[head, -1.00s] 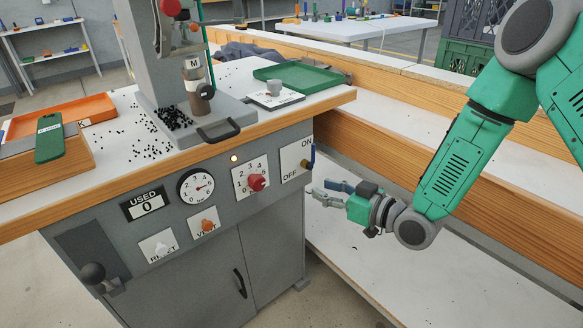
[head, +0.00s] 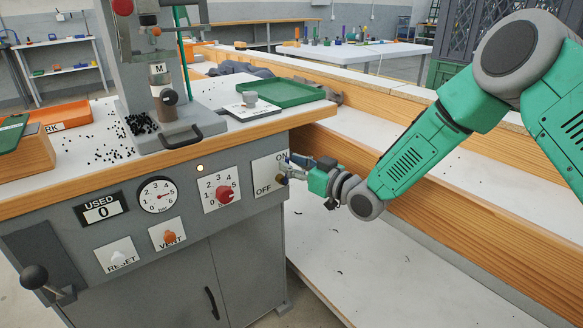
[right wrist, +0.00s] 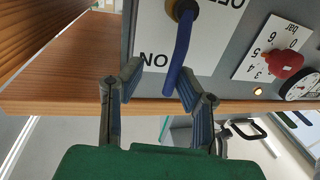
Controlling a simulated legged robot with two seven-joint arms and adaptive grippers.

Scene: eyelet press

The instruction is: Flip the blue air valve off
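The air valve has a blue lever (right wrist: 178,52) on a brass-coloured pivot (right wrist: 183,9), set on a white ON/OFF plate (head: 268,173) on the press cabinet's front. The lever points from the pivot towards the ON label. In the head view the lever is mostly hidden by my gripper. My right gripper (head: 288,166) is at the plate. In the right wrist view its two fingers (right wrist: 160,80) are spread apart, with the lever's free end between them, closer to the right finger. Whether that finger touches the lever I cannot tell. My left gripper is in neither view.
The red pressure knob (head: 225,195), round gauge (head: 158,195) and orange vent knob (head: 169,237) sit left of the valve. The wooden worktop edge (head: 180,152) overhangs above the panel. A wooden-edged bench (head: 450,215) stands to the right.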

